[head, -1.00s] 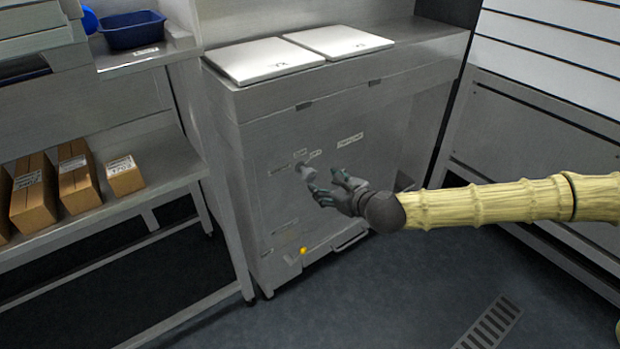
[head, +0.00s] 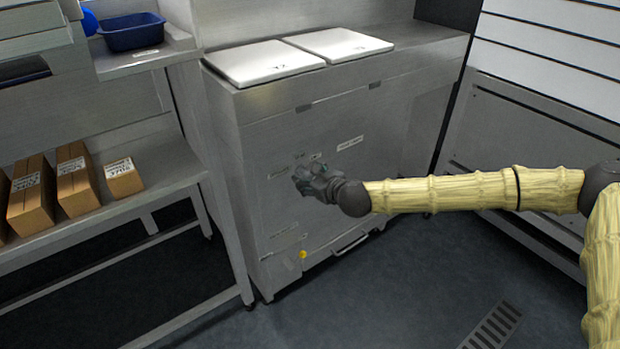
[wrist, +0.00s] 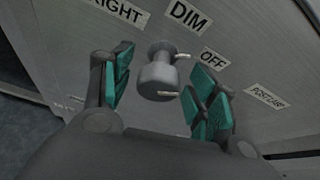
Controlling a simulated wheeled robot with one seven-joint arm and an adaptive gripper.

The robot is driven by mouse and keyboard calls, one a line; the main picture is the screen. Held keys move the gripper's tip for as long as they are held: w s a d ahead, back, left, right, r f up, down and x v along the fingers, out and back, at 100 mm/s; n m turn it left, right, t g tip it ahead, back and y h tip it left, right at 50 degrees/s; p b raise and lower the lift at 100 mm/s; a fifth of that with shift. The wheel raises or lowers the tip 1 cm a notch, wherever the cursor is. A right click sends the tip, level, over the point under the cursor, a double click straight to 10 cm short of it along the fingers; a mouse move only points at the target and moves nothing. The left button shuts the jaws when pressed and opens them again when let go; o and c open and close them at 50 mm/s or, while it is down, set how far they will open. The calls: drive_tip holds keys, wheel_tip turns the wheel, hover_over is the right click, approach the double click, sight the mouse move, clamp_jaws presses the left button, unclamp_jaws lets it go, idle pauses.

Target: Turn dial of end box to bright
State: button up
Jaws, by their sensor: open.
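The end box (head: 345,120) is a grey metal cabinet with labels on its front face. Its dial (wrist: 158,76) is a grey knob in the wrist view, with a small pale pin pointing right, between the labels "DIM" (wrist: 186,15) and "OFF" (wrist: 214,59). The partly cut-off label ending in "RIGHT" (wrist: 122,10) is at upper left. My gripper (wrist: 160,92) is open, with its green-padded fingers on both sides of the dial and gaps on each side. In the head view my gripper (head: 303,178) is at the cabinet front and hides the dial.
Two white lids (head: 264,62) lie on top of the box. A steel shelf on the left holds cardboard boxes (head: 77,180) and a blue bin (head: 131,32). A yellow spot (head: 303,254) is low on the box front. A slatted rack stands at right, and open floor lies in front.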

drive_tip(key=c, duration=1)
